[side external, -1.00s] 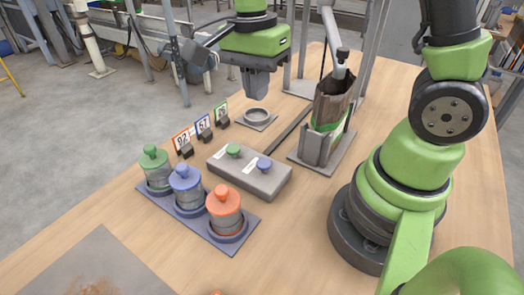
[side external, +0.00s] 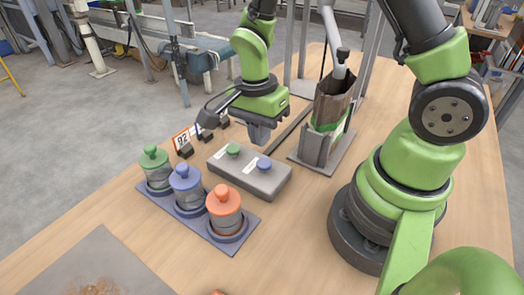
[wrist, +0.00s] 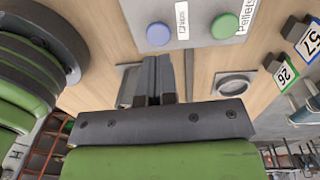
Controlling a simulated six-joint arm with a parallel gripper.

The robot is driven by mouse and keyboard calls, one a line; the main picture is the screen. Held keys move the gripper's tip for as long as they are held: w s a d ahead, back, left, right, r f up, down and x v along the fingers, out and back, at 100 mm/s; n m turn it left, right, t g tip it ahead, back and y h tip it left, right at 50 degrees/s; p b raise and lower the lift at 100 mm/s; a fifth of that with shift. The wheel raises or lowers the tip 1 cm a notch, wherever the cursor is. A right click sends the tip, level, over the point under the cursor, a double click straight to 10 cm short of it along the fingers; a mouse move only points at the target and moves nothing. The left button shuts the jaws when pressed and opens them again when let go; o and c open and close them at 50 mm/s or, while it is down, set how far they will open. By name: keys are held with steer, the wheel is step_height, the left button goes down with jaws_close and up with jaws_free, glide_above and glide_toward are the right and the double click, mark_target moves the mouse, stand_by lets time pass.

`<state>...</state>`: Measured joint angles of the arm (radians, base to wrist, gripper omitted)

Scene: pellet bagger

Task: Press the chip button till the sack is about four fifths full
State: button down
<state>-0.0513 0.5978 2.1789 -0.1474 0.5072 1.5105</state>
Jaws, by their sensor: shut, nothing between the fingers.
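The grey button box (side external: 240,176) carries a blue button (side external: 264,164) and a green button (side external: 233,150). In the wrist view, the label by the blue button (wrist: 158,34) reads Chips and the one by the green button (wrist: 225,27) reads Pellets. My gripper (side external: 260,138) is low over the table at the box's far side, apart from both buttons. Its fingers (wrist: 160,65) are together and empty in the wrist view. The brown sack (side external: 331,103), with a green and white band, stands upright in its holder under a spout. Its fill level cannot be seen.
Three lidded jars, green (side external: 154,166), blue (side external: 186,184) and orange (side external: 224,206), stand on a tray left of the box. A card reading 92 (side external: 181,139) stands behind them. A ring on a plate (wrist: 235,85) lies near the box.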

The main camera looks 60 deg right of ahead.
mark_target(264, 162)
steer(key=shift+s+f, duration=0.2)
steer(key=shift+f, duration=2.2)
steer(key=shift+f, duration=0.9)
steer(key=shift+s, duration=0.15)
stand_by(4.5)
